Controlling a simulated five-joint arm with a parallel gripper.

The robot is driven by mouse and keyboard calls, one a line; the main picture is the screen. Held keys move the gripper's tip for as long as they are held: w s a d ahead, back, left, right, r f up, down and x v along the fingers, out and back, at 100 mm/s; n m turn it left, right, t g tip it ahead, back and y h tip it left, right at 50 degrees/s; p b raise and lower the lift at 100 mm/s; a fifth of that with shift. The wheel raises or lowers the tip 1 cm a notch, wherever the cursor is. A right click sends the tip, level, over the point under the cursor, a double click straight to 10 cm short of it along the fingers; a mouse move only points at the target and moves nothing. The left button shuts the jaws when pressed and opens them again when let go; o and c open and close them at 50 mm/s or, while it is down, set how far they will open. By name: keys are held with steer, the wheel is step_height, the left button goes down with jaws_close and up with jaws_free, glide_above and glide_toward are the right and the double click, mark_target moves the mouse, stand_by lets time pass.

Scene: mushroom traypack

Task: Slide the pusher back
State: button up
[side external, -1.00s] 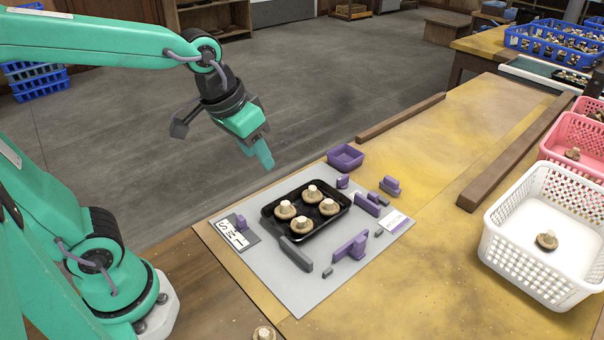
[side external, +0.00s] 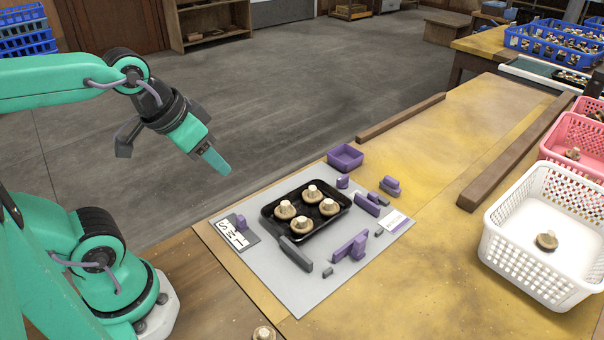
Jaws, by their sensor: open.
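A purple pusher (side external: 350,247), a bar with an upright block, lies on the grey board (side external: 300,292) at the front right of the tray. Whether it is the named pusher among the purple parts I cannot tell for certain. The black tray (side external: 267,218) sits in the middle of the board and holds several mushrooms (side external: 302,226). My gripper (side external: 212,157) is open and empty, in the air to the upper left of the board, touching nothing. Its far finger is mostly hidden.
A label plate (side external: 230,235) is at the board's left. A white basket (side external: 505,240) stands at the right. A brown rail (side external: 400,117) edges the table.

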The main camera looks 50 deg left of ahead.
steer(key=shift+o, duration=0.3)
steer(key=shift+w, duration=0.1)
steer(key=m+g, duration=0.6)
steer(key=m, duration=1.2)
glide_above(361, 238)
step_height(361, 238, down, 14)
steer(key=shift+a, duration=0.1)
steer(key=shift+f, duration=0.2)
steer(key=shift+f, duration=0.1)
steer(key=shift+f, duration=3.8)
